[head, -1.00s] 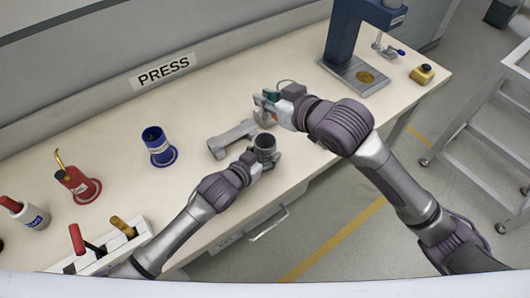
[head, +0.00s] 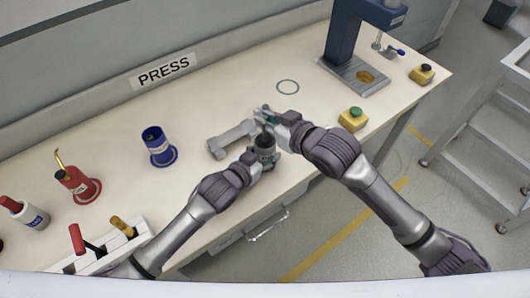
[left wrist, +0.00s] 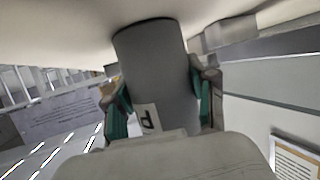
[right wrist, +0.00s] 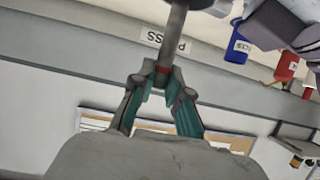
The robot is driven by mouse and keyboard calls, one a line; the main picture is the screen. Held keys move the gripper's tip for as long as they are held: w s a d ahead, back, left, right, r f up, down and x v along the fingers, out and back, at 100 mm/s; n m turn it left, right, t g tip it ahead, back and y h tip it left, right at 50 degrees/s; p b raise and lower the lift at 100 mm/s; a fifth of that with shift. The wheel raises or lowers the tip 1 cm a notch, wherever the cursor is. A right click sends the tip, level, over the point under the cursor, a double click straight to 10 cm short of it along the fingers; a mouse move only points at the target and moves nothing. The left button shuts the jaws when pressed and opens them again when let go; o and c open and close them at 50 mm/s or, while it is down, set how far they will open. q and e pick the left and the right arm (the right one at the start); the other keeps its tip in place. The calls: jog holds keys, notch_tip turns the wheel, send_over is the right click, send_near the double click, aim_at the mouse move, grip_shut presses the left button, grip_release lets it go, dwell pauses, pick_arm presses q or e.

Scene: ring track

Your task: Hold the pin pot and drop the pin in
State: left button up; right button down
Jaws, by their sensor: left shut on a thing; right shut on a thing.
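The dark grey pin pot (head: 265,146) is held near the front edge of the table by my left gripper (head: 266,158). In the left wrist view the pot (left wrist: 160,75) is a plain grey cylinder with a pale label, between the two green-padded fingers. My right gripper (head: 263,117) is just above the pot. In the right wrist view its fingers (right wrist: 162,85) are shut on the pin (right wrist: 174,30), a grey rod with a red band. The pin's far end runs up to a dark round part at the top edge. I cannot tell whether its tip is inside the pot.
A grey block (head: 231,138) lies left of the pot. A blue cup (head: 158,148) and red cup (head: 78,187) stand further left. A yellow box with a green button (head: 352,120) and the blue press (head: 345,45) are on the right.

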jog(key=shift+f, duration=0.25)
jog(key=c, duration=1.1)
grip_release()
jog(key=v, duration=1.2)
pick_arm(q)
jog(key=o, duration=1.2)
